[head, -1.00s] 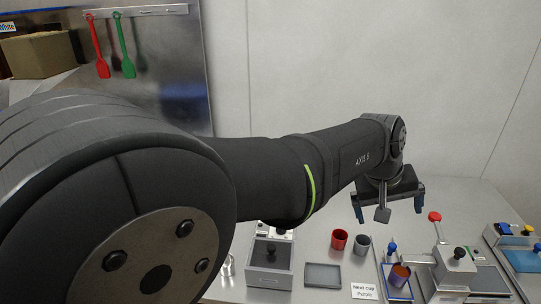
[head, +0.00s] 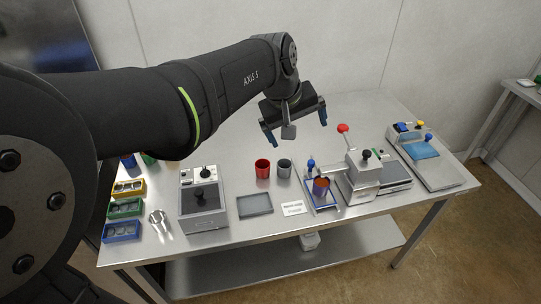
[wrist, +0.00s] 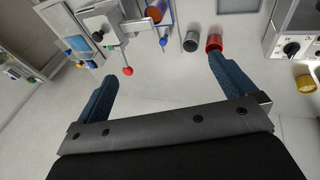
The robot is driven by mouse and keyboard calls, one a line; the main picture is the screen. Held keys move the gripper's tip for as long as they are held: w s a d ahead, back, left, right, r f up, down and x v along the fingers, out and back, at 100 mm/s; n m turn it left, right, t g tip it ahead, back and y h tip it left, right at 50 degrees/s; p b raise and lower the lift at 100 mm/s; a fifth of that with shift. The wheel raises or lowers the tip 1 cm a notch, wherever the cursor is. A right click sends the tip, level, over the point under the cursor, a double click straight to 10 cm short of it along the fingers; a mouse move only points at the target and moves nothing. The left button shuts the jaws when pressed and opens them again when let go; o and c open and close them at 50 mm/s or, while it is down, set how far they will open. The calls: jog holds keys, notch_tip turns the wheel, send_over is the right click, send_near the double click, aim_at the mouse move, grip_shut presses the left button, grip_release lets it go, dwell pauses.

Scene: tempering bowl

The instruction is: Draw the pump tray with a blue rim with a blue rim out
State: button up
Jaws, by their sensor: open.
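The blue-rimmed pump tray (head: 333,205) lies on the steel table, right of the middle, against the left side of a silver machine. An orange-brown cup with blue on it (head: 321,187) stands on the tray, and a blue knob (head: 311,163) rises at its back. In the wrist view the cup (wrist: 155,13) and blue knob (wrist: 164,42) show at the top; most of the tray is cut off or hidden. My gripper (head: 296,128) is open and empty, above the back of the table, behind the tray and apart from it.
The silver machine (head: 360,180) has a red-ball lever (head: 343,128). A red cup (head: 262,168) and grey cup (head: 284,167) stand left of the tray, with a card (head: 292,209) and grey tray (head: 255,206) in front. The table's back middle is clear.

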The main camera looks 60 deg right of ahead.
dwell(0.3)
jog(key=c, duration=0.4)
jog(key=d+f+m, duration=0.2)
jog(key=d, duration=0.1)
jog(key=w+d+f+m, duration=0.1)
jog(key=f, duration=0.1)
jog(key=shift+d+m+t, duration=0.3)
jog(key=shift+d+m, duration=0.1)
jog(key=c, duration=0.8)
jog(key=m, duration=0.6)
send_near(311, 161)
jog(key=shift+t, duration=0.3)
jog(key=x, duration=0.8)
jog(key=shift+s+f, duration=0.35)
jog(key=shift+c, duration=0.5)
grip_shut()
jog(key=shift+w, duration=0.1)
